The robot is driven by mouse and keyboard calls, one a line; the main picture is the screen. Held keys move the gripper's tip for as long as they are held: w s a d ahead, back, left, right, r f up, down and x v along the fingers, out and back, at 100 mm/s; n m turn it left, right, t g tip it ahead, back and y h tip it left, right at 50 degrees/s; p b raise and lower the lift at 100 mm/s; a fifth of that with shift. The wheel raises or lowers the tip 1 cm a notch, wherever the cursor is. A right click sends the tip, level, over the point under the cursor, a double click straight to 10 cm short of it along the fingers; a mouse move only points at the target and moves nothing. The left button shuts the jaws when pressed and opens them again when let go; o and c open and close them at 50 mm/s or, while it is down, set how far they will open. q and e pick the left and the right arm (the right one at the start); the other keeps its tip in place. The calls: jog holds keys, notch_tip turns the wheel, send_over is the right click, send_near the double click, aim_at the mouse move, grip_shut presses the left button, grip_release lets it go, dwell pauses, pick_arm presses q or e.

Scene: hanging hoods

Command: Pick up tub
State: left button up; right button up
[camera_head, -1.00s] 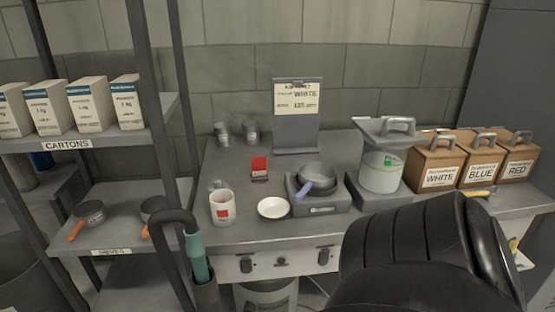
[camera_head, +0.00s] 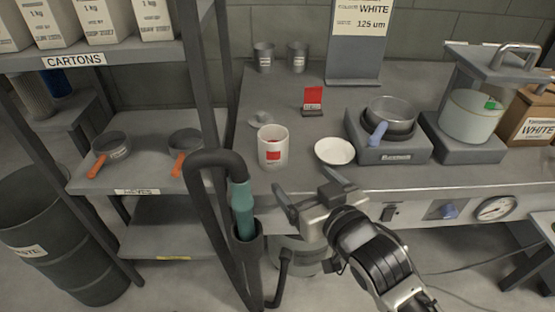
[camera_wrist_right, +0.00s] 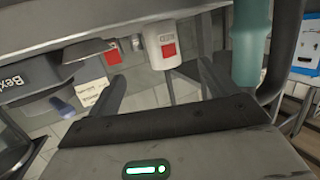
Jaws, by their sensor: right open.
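A white tub (camera_head: 273,147) with a red square label stands upright near the front edge of the grey bench. It also shows in the right wrist view (camera_wrist_right: 162,43), at the top, beyond the space between my fingers. My right gripper (camera_head: 310,192) is open and empty, in front of the bench edge, below and a little right of the tub. It is apart from the tub. My left gripper is not in view.
A white dish (camera_head: 334,151) is right of the tub, then a pan (camera_head: 390,115) on a grey base. A red card (camera_head: 313,98) stands behind. A black hose with a teal grip (camera_head: 242,208) is close at left. A shelf rack (camera_head: 140,150) stands further left.

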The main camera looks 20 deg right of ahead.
aim_at(281, 157)
jog(key=x, duration=0.9)
jog(key=shift+a+f+b+x, duration=0.15)
jog(key=shift+x, duration=1.2)
jog(key=shift+a+f+b+x, duration=0.15)
jog(key=shift+x, duration=1.2)
jog(key=shift+s, duration=0.1)
jog(key=c, duration=0.9)
